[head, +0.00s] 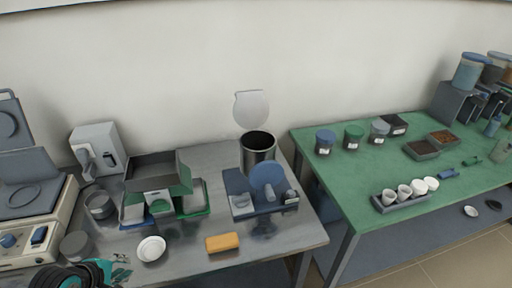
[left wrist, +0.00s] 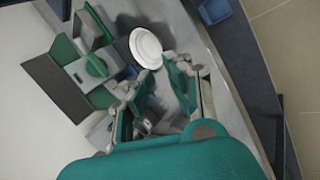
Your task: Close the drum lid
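The drum (head: 258,148) is a metal cylinder standing at the back right of the grey table, near the wall. Its pale round lid (head: 251,109) stands raised, upright behind the dark open mouth. My left gripper (head: 118,271) is at the bottom left of the head view, over the table's front left, well apart from the drum. In the left wrist view my left gripper (left wrist: 152,82) has its teal fingers spread, with nothing held between them. The drum and lid cannot be made out in the left wrist view. My right gripper is not in view.
A blue-grey device (head: 265,182) stands close in front of the drum. A white dish (head: 151,248), an orange block (head: 222,242) and a scale with a dark tray (head: 158,168) are on the grey table (head: 290,233). A green table (head: 345,177) with jars stands right.

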